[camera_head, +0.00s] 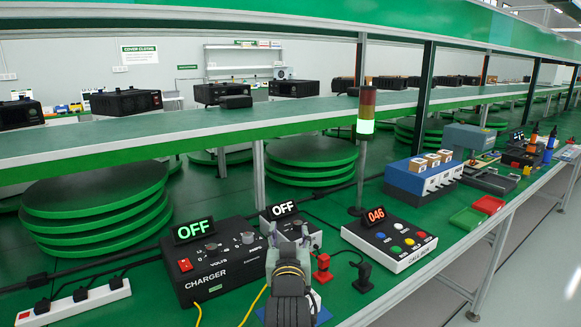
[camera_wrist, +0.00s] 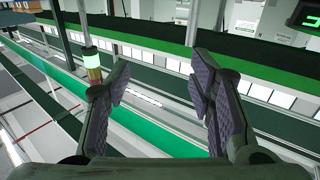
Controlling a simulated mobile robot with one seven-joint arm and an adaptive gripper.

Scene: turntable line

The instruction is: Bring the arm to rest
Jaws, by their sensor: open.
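My gripper (camera_wrist: 158,82) shows in the wrist view with its two dark fingers spread well apart. The purple-grey ribbed pads face each other across an empty gap, and nothing is held. Behind the gap lie green and grey line surfaces at a distance; no object touches the fingers. In the head view, a dark ribbed form with a grey pronged top and yellow bands stands at the bottom middle, in front of the bench items.
A charger box (camera_head: 215,265) reading OFF, a call box (camera_head: 390,240) reading 046 and a signal tower (camera_head: 366,115) lit green stand on the green bench. The tower also shows in the wrist view (camera_wrist: 92,65). A white power strip (camera_head: 75,305) lies at left; red and green trays (camera_head: 487,204) at right.

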